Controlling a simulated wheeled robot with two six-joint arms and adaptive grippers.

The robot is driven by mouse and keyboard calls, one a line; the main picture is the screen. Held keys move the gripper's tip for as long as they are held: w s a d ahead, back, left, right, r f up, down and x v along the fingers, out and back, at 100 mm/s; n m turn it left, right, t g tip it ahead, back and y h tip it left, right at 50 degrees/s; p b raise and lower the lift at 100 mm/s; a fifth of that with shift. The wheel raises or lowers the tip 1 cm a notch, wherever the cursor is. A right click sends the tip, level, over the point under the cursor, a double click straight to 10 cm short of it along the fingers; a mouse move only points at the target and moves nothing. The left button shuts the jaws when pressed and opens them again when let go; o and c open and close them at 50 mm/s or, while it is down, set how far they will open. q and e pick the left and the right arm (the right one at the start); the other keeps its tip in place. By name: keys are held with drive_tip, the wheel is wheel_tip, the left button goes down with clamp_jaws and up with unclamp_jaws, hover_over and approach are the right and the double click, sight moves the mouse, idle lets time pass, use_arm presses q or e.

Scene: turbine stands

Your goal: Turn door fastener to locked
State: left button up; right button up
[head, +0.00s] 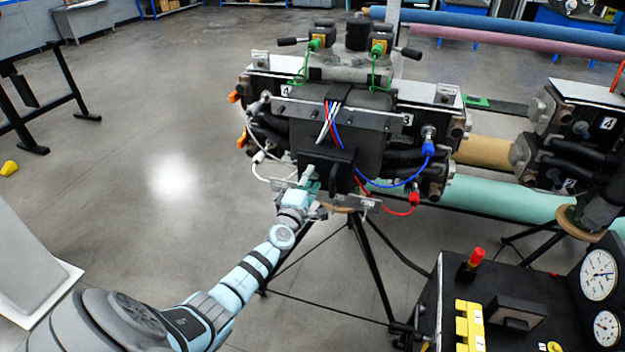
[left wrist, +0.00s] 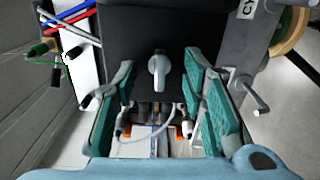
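The door fastener (left wrist: 158,72) is a small grey turn handle on a black door face (left wrist: 150,25). It points roughly straight down in the left wrist view. My left gripper (left wrist: 160,76) is open, with one teal-padded finger on each side of the fastener and a visible gap on both sides. In the head view my left gripper (head: 306,190) is at the lower front of the black box (head: 327,168) on the turbine stand. The fastener is not made out in the head view. My right gripper is not in view.
Blue, red and white cables hang around the box; a blue cable (head: 395,184) loops at right. A metal bracket with a bent pin (left wrist: 255,95) stands right of my fingers. Black stand legs (head: 368,260) are below. A gauge console (head: 500,305) is at lower right. Left floor is open.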

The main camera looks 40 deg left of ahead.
use_arm(q)
drive_tip(key=v, duration=0.5)
idle(0.4)
idle(0.3)
